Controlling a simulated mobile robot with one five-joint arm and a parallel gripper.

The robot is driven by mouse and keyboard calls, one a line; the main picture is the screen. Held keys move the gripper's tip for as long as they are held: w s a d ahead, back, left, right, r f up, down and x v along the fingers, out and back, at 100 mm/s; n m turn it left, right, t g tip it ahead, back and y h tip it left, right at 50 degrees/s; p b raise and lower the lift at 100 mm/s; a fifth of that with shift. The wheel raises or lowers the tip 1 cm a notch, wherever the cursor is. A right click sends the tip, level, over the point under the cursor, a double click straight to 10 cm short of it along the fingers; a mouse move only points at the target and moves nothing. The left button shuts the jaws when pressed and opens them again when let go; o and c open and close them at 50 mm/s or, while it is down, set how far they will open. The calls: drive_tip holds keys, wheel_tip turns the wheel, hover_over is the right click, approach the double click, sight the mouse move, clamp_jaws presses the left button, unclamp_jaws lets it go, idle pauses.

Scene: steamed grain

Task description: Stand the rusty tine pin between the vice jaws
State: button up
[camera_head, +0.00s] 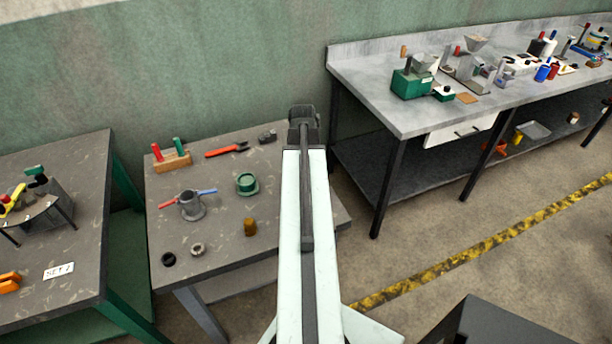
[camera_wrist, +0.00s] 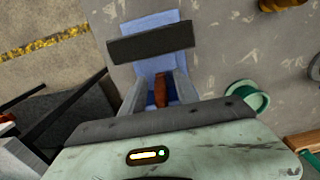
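The vice (camera_wrist: 160,20) shows in the wrist view as a blue body with a dark jaw bar (camera_wrist: 150,42) across it. The rusty tine pin (camera_wrist: 161,92) is a short reddish-brown piece over the blue part, on the near side of that bar. My gripper (camera_wrist: 160,80) has its grey fingers on either side of the pin, with blue showing between pin and fingers, so it looks open. The pin's lower end and the other jaw are hidden by my gripper's body. In the head view my arm hides the vice and the pin.
A long grey bench (camera_head: 375,85) stands behind at right.

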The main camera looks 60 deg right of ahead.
wheel_tip(320, 180, up, 13)
drive_tip(key=p, duration=1.2)
drive_tip(key=shift+f+p, duration=0.2)
drive_tip(key=shift+p, duration=0.15)
drive_tip(key=shift+f, duration=0.15)
drive_tip(key=shift+w+a, duration=0.1)
drive_tip(key=shift+w, duration=0.05)
drive_tip(key=w+a+n, duration=0.2)
drive_tip(key=w+a, duration=1)
drive_tip(key=a, duration=0.1)
drive_tip(key=w+a+n, duration=0.1)
drive_tip(key=w+a, duration=0.2)
drive_tip(key=a, duration=0.9)
drive_tip(key=w+a+n, duration=0.2)
drive_tip(key=w+a, duration=0.1)
drive_tip(key=a, duration=0.8)
drive_tip(key=w+a+n, duration=0.2)
drive_tip(key=w+a, duration=0.1)
drive_tip(key=a, duration=0.9)
drive_tip(key=shift+a, duration=0.35)
